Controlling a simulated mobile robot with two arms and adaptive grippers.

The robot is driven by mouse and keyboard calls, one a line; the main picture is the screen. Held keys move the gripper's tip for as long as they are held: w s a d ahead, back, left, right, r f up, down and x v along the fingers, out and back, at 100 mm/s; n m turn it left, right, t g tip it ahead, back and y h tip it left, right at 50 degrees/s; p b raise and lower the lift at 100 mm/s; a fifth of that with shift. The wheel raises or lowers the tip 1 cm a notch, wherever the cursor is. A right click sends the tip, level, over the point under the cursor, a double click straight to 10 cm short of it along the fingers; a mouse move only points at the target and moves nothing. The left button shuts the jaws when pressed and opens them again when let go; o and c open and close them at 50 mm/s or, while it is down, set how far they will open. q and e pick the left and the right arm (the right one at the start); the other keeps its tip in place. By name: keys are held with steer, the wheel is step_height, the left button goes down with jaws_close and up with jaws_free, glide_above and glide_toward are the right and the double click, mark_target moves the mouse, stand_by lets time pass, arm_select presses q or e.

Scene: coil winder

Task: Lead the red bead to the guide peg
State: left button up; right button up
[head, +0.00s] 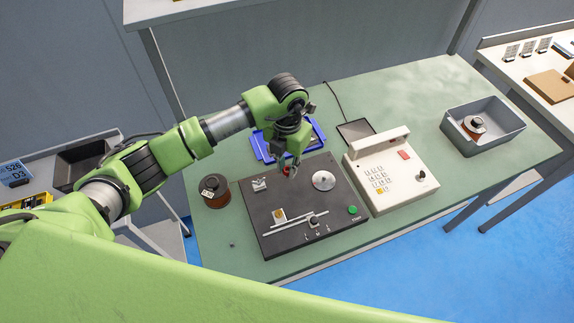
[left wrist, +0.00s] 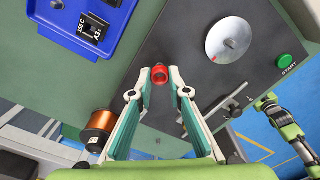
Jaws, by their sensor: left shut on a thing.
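My left gripper (head: 289,171) reaches down over the upper part of the black winder plate (head: 335,240). It is shut on the red bead (left wrist: 160,75), held between the two fingertips. The bead also shows as a small red spot in the head view (head: 287,170). A copper wire spool (head: 214,190) stands left of the plate; in the left wrist view it is beside the left finger (left wrist: 101,122). I cannot tell for sure which part is the guide peg, and no wire can be made out at the bead. Part of my right arm shows in the left wrist view, its fingers unclear.
A blue tray (head: 262,146) lies behind, a keypad unit (head: 392,172) right, and a grey bin (head: 511,118) farther right.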

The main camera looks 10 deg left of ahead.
arm_select(q)
steer(key=shift+f+b, duration=0.8)
steer(key=shift+f, duration=0.25)
steer(key=o, duration=0.8)
steer(key=shift+c, duration=0.2)
steer(key=shift+r, duration=0.1)
step_height(320, 180, up, 12)
